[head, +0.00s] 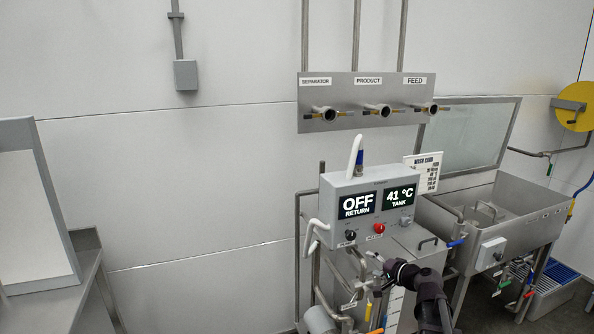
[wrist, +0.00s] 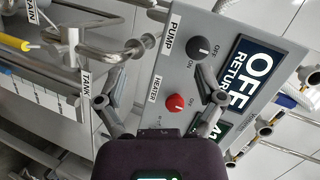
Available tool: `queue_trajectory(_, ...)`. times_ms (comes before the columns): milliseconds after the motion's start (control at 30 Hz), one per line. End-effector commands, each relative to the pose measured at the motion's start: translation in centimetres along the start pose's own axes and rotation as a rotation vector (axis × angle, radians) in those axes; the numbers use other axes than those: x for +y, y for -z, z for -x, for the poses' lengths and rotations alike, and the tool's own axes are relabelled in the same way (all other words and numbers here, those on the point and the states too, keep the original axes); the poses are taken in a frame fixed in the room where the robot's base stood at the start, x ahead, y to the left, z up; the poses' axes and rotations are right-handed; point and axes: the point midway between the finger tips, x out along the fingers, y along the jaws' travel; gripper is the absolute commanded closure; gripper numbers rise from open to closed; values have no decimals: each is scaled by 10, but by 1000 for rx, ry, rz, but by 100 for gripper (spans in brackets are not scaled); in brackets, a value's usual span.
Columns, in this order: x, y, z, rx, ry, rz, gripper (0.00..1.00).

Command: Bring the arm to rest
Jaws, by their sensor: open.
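My gripper (head: 372,258) is in front of and a little below the grey control box (head: 337,193), with my dark arm reaching in from the lower right. In the wrist view my gripper (wrist: 152,92) is open, fingers spread, with nothing between them that I can see held. The red heater knob (wrist: 175,104) shows just beyond the fingers, near the right one; the head view shows the red knob (head: 379,228) clear of the gripper. The black pump knob (wrist: 201,48) is beside it. The displays read OFF RETURN (head: 357,204) and 41 °C TANK (head: 400,196).
Pipes and a valve with a yellow handle (wrist: 20,44) lie left in the wrist view. A valve panel (head: 350,90) is on the wall above.

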Motion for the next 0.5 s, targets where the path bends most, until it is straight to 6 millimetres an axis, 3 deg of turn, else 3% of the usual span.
queue_trajectory(33, -4, -20, 0, -51, -45, 41, 13)
queue_trajectory(200, 5, -73, 2, -210, -212, 174, 13)
queue_trajectory(500, 27, -147, 33, -468, -535, 384, 13)
